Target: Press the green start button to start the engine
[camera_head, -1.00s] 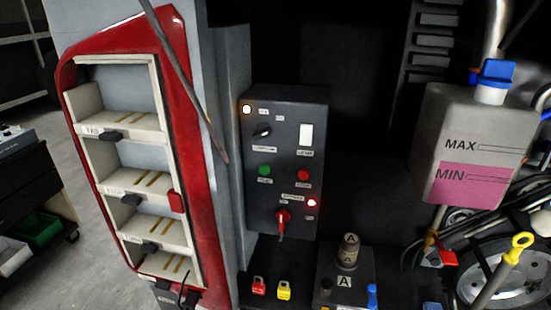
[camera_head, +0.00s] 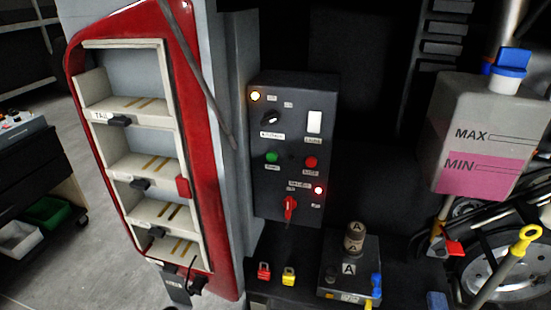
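A dark control panel (camera_head: 291,180) stands upright in the middle of the view. The green start button (camera_head: 272,157) is on its left half, with a small label under it. A red button (camera_head: 311,162) is to its right. A red rotary switch (camera_head: 290,207) sits low on the panel, near a lit red lamp (camera_head: 319,190). A lit pale lamp (camera_head: 255,96), a black knob (camera_head: 271,118) and a white rocker switch (camera_head: 314,122) are at the top. Neither of my grippers is in view, and nothing covers the green button.
A red-framed shelf rack (camera_head: 183,190) stands left of the panel, with a thin grey rod (camera_head: 197,75) in front. Red (camera_head: 264,270) and yellow (camera_head: 289,276) padlocks and a grey box (camera_head: 350,278) lie below. A coolant tank (camera_head: 482,140) is at right.

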